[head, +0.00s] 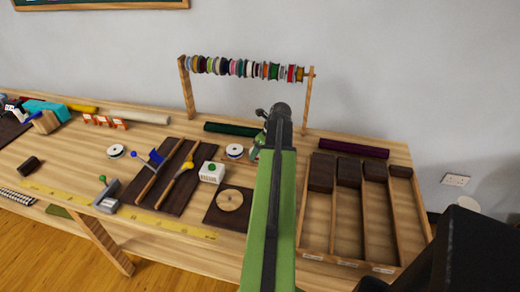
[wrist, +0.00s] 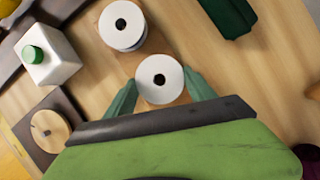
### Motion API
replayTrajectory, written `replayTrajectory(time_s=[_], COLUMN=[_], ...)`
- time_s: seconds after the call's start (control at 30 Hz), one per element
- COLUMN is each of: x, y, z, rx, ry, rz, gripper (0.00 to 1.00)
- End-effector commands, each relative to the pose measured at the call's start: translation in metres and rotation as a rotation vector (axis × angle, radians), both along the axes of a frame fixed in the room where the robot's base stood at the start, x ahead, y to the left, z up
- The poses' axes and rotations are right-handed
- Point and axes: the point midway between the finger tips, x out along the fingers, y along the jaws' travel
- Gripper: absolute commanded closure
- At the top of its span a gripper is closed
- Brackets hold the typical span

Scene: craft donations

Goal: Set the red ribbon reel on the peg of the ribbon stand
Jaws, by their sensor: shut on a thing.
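My gripper (wrist: 160,88) is shut on a reel (wrist: 158,74) with a white round face and a dark centre hole. Its two green fingers press on opposite sides of the rim. The reel's ribbon colour is hidden, so I cannot confirm it is the red one. In the head view my green arm covers most of the gripper. A pale wooden disc (head: 230,199) with a small mark at its centre rests on a dark square plate (head: 216,216). It also shows in the wrist view (wrist: 43,122), left of my gripper. I cannot make out a peg's height.
Another white-faced reel (wrist: 122,22) sits beside the held one. A white box with a green knob (head: 210,172) stands near the disc. A rack (head: 188,100) carries many reels behind. A compartment tray (head: 304,215) lies right of my arm. Tools lie on a dark mat (head: 131,196).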

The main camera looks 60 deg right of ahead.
Motion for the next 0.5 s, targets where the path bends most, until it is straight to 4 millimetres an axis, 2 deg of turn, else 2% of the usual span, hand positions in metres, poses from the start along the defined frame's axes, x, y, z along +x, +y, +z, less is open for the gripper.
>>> replayTrajectory(time_s=[0.1,0.13,0.3,0.5], x=[0.0002,0.0002,0.0003,0.0005], y=[0.0001,0.0002,0.0003,0.0004], z=[0.0001,0.0,0.0,0.0], rx=[0.0,0.0,0.0,0.0], ry=[0.0,0.0,0.0,0.0], rz=[0.0,0.0,0.001,0.001], gripper=[0.81,0.34,0.12,0.11])
